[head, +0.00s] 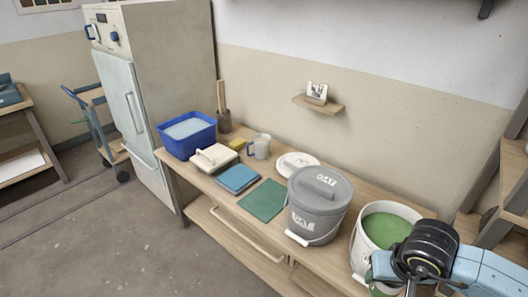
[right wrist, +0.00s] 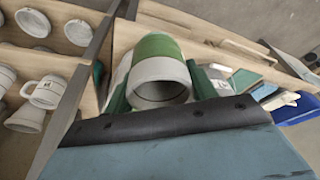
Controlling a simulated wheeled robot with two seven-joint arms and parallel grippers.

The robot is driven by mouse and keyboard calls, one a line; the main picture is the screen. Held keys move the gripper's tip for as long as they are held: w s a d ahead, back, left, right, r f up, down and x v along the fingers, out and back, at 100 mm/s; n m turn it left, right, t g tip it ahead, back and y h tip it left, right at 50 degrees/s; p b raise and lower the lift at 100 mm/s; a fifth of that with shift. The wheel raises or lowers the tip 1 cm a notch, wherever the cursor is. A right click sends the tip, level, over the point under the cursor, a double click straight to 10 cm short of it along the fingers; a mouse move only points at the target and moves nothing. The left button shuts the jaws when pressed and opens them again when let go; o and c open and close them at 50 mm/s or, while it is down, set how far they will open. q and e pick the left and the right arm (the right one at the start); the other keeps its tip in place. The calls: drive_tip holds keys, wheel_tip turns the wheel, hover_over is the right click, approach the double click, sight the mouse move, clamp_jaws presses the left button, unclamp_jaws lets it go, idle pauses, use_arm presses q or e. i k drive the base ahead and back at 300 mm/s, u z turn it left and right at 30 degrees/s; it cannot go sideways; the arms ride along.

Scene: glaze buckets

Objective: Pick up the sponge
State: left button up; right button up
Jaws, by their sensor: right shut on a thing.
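The sponge (head: 238,143) is a small yellow block on the workbench, between the cream lidded box and the grey mug in the head view. My right gripper (head: 386,272) is at the front right, low beside the white bucket of green glaze (head: 364,240), far from the sponge. In the right wrist view its green fingers are shut on a pale grey cup-like piece (right wrist: 159,80) with a green band, its opening toward the camera. I cannot make out the sponge in that view. My left gripper is not in view.
Shelves with pale pottery (right wrist: 48,92) stand beside my right gripper.

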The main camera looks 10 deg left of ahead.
sight(239, 144)
drive_tip(key=u, duration=1.6)
drive_tip(key=i, duration=3.35)
drive_tip(key=z, duration=3.15)
